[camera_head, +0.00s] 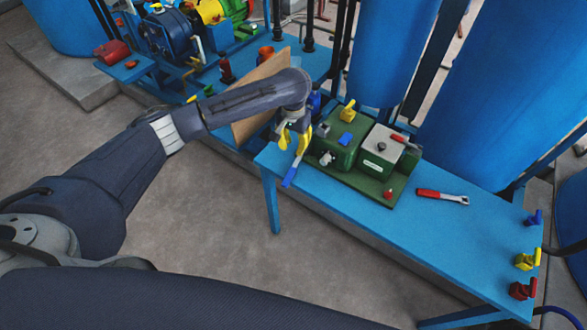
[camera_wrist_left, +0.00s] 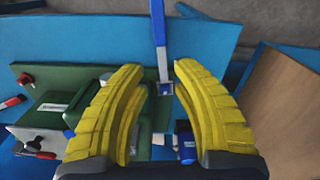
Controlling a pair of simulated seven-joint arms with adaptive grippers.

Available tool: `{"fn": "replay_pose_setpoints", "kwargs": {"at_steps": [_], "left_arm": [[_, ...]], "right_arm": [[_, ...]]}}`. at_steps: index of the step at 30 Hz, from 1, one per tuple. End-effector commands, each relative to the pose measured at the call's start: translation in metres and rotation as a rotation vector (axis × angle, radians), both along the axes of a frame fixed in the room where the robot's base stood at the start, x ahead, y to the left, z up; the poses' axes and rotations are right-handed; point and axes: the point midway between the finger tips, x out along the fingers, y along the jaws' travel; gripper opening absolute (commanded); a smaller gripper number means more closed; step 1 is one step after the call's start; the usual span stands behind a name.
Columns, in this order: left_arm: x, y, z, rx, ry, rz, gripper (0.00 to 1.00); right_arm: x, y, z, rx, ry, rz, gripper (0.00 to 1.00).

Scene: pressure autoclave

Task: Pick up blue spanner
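The blue spanner (camera_head: 290,177) lies on the blue table near its front left edge, its blue handle pointing toward the front. In the left wrist view its blue handle (camera_wrist_left: 158,24) runs up to the top edge, and its metal shaft points down between my fingers. My left gripper (camera_head: 294,141) is over the table's left end with its yellow fingers pointing down. In the left wrist view the fingers (camera_wrist_left: 163,70) are open, one on each side of the metal part. I cannot tell whether they touch it. My right gripper is not in view.
A green machine (camera_head: 340,145) with valves stands right beside my left gripper. A red-handled spanner (camera_head: 430,194) lies farther right on the table (camera_head: 400,228). A brown board (camera_head: 262,85) stands behind my left arm. Yellow (camera_head: 525,262) and red valves (camera_head: 521,290) line the right end.

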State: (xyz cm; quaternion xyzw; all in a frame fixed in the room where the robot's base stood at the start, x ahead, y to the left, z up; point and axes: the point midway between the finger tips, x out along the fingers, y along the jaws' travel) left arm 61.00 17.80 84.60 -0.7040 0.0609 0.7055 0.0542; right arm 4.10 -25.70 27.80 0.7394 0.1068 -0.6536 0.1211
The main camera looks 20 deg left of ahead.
Motion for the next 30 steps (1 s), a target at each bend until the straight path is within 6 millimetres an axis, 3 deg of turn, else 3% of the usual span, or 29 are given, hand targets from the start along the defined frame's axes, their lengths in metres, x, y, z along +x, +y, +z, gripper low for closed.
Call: {"fn": "replay_pose_setpoints", "kwargs": {"at_steps": [9,23,30], "left_arm": [[-0.001,-0.001,-0.056,-0.001,0.002,0.002,0.27],[-0.001,-0.001,-0.085,-0.001,0.001,0.0,0.27],[0.0,0.0,-0.114,-0.001,0.0,0.0,0.27]], "right_arm": [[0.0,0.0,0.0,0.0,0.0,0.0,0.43],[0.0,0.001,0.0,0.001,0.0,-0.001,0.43],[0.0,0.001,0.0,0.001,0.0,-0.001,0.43]]}}
